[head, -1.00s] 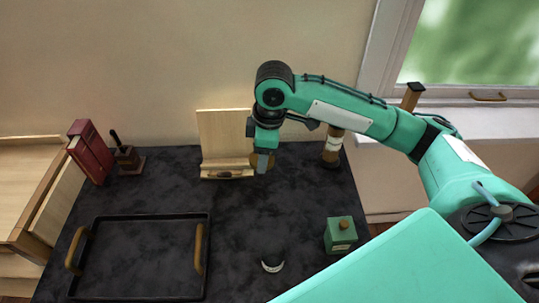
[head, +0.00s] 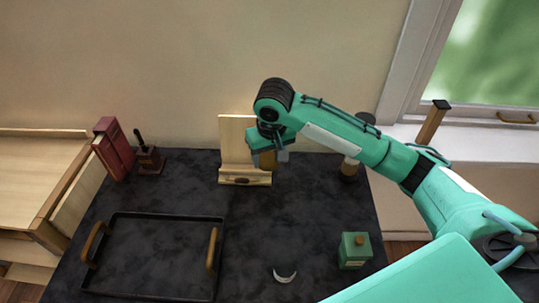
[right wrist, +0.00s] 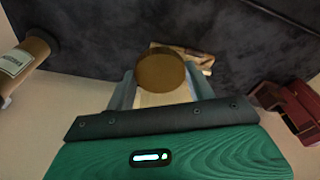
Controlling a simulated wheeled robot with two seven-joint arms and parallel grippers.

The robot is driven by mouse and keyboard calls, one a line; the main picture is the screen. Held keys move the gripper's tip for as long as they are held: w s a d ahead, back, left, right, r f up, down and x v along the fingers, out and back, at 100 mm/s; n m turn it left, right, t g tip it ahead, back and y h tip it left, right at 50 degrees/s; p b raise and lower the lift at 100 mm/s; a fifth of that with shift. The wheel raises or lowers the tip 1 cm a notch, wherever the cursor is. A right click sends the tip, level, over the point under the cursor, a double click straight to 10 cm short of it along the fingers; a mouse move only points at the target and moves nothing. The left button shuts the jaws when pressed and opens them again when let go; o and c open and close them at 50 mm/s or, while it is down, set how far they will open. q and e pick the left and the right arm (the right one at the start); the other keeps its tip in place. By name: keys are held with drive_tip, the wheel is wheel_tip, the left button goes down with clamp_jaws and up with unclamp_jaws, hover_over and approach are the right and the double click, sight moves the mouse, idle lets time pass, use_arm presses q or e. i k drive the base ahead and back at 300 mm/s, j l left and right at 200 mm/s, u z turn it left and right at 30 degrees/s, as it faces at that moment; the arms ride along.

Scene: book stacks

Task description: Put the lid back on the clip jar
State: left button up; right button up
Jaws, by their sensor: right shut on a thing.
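My right gripper (head: 268,160) is shut on a round brown lid (right wrist: 161,71), which shows face-on between the two fingers in the right wrist view. In the head view the gripper holds the lid (head: 267,160) in front of the pale wooden stand, above the back of the dark table. A small dark jar with a pale, curved label (head: 285,277) stands near the front middle of the table. It looks like the clip jar, but its dark body blends into the table and its contents cannot be made out. My left gripper is out of view.
A black tray (head: 150,217) with wooden handles lies at left. A green box (head: 354,250) with a knob stands right of the jar. The wooden stand (head: 238,178), a labelled brown cylinder (right wrist: 24,66), a stamp-like item (head: 148,160) and red books (head: 114,148) are at the back.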

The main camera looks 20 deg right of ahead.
sight(287, 258)
drive_tip(key=k+u, duration=0.2)
drive_tip(key=k, duration=0.5)
drive_tip(key=k+l+u, duration=0.2)
drive_tip(key=l, duration=0.2)
drive_tip(key=k+l+u, duration=0.15)
drive_tip(key=l, duration=0.25)
drive_tip(key=k+l+u, duration=0.2)
drive_tip(key=i+l+u, duration=0.1)
drive_tip(key=l+u, duration=0.15)
drive_tip(key=l, duration=0.95)
